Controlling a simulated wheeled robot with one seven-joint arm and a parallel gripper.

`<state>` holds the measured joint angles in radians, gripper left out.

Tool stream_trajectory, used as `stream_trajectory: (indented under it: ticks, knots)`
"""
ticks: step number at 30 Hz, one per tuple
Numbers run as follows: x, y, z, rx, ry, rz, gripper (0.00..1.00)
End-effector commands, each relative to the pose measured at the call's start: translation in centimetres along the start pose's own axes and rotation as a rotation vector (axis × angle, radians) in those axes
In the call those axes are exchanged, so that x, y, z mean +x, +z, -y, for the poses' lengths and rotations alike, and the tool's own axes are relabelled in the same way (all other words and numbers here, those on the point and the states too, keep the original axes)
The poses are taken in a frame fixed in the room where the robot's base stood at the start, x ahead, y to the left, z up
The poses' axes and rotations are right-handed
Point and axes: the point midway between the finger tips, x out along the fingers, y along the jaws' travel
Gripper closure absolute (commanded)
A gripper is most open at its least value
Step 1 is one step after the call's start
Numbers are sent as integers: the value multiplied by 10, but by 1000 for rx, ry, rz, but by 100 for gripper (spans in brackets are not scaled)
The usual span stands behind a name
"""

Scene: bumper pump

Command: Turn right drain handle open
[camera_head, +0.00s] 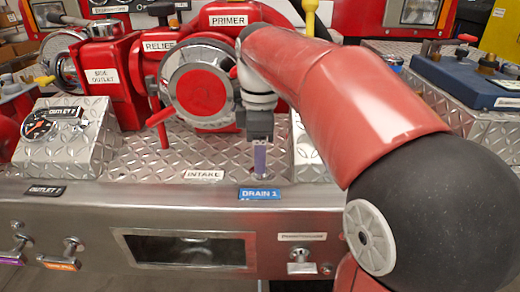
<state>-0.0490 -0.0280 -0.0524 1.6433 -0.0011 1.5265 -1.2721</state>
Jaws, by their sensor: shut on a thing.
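My gripper (260,142) points down over the diamond-plate deck, just behind the blue "DRAIN 1" label (260,194). It is shut on a narrow, upright purple-grey piece (260,160), which appears to be the drain handle. My wrist and jaws hide its upper part, and I cannot tell how far it is turned. The piece stands on the deck, a little above the label in the picture.
A red round valve cap (200,92) and a red lever (162,128) stand left of my gripper. A raised diamond-plate block (308,152) is close on its right. A blue box (468,80) is at the far right. Front-panel pull knobs (300,263) sit below.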

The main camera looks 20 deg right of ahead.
Motion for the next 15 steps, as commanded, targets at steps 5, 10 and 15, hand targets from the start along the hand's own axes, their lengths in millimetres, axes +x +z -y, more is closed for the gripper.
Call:
stream_trajectory:
  ticks: [5, 10, 15]
  knots:
    - [-1, -1, 0, -6, 3, -2, 65]
    - [-1, -1, 0, -6, 3, -1, 65]
    - [-1, 0, 0, -5, 2, -1, 22]
